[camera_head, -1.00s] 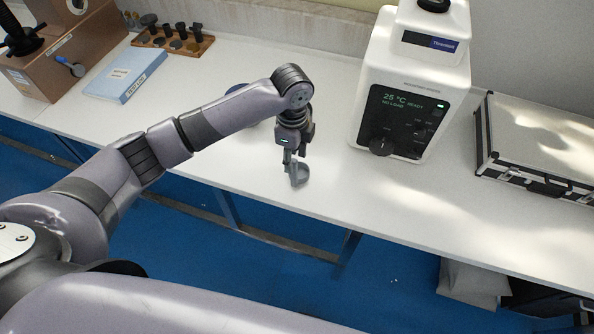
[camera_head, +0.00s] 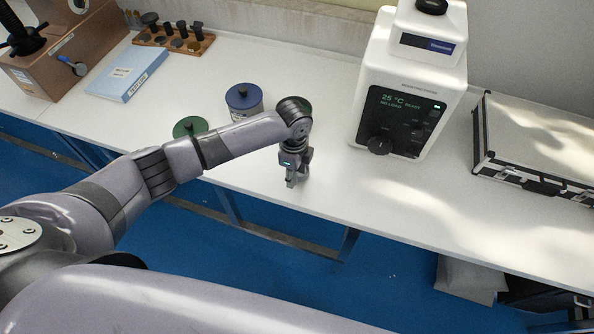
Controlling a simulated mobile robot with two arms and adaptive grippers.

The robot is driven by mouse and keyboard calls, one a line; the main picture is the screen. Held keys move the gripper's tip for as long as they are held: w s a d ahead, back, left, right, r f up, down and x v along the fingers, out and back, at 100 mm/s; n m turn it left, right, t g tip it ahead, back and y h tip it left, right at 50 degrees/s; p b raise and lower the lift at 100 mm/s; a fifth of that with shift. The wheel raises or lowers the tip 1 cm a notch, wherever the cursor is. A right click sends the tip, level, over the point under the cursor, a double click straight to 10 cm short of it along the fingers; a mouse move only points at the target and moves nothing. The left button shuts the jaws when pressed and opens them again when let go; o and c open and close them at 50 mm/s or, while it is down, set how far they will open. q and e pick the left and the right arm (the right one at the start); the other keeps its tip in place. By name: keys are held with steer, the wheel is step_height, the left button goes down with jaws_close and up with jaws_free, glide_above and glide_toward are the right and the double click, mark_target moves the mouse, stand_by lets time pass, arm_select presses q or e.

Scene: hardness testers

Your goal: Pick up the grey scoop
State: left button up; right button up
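My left gripper (camera_head: 292,181) points down at the white bench, near its front edge and left of the white tester. Its fingers look narrow and close together from here, but I cannot tell whether they are open or shut. I cannot make out the grey scoop apart from the gripper; it may be hidden by the gripper and wrist. My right gripper is not in view.
The white tester (camera_head: 408,85) stands right of the gripper, with a silver case (camera_head: 535,150) beyond.

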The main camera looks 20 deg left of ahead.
arm_select(q)
jaws_close()
stand_by(0.5)
